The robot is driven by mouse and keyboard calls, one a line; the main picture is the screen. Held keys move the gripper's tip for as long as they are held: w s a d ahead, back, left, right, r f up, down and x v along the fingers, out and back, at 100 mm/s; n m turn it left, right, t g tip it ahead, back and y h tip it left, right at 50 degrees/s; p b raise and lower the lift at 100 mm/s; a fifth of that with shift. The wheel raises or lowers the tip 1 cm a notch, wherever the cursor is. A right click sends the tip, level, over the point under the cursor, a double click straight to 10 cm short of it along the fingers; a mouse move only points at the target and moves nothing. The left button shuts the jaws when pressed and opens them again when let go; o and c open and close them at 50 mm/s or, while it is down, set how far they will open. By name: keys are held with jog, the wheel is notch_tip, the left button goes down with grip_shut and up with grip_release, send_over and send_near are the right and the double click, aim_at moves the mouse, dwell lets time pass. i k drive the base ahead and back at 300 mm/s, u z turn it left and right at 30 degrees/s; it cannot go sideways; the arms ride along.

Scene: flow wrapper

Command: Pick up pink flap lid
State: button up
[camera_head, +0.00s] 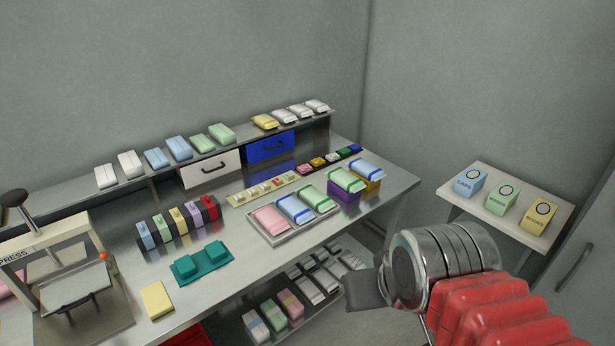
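A pink wrapped piece (268,217) lies at the left end of a shallow metal tray (291,238) on the steel bench, beside a blue piece (295,208) and a green piece (317,199). No part is clearly marked as a flap lid, so I cannot tell whether this piece is it. Other pink things are a pack (290,303) on the lower shelf and a partly hidden item at the left edge. My gripper (365,291) is a dark grey shape at the lower right, in front of the bench and apart from the tray. Its fingers cannot be made out.
A press (45,246) stands at the bench's left. A teal block plate (203,262) and a yellow pad (156,300) lie in front. A raised back shelf holds several packs above white and blue drawers (270,147). A side table (550,205) with three boxes stands right.

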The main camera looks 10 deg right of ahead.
aim_at(304, 168)
jog(key=k, duration=0.75)
jog(key=z, duration=0.8)
jog(key=i, duration=2)
jog(key=u, duration=0.6)
